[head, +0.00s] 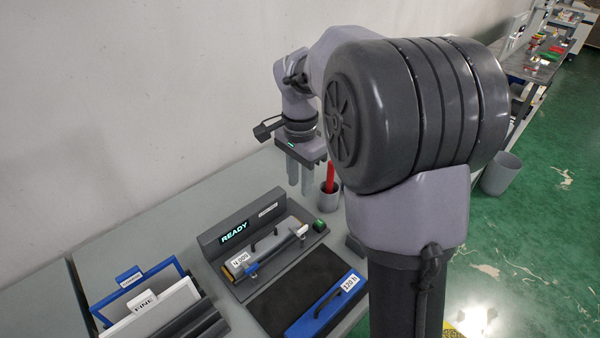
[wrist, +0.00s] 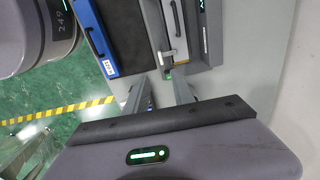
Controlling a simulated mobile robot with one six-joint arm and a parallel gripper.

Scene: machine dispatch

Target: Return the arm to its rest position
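My arm rises on the right of the head view and reaches back over the bench. My gripper (head: 300,187) hangs fingers-down above the back of the bench, near the grey cup with a red item. In the wrist view the gripper's (wrist: 158,92) two fingers are spread apart with nothing between them. Below them in that view are the bench and the end of the dark fixture. The gripper is clear of the objects in view.
A dark fixture (head: 208,243) with a READY display holds a labelled bar (head: 270,252). A blue labelled case (head: 325,306) lies on a black mat (head: 272,303). Blue and white panels (head: 152,308) stand at left. The grey cup (head: 326,187) is close to the gripper. The wall is behind.

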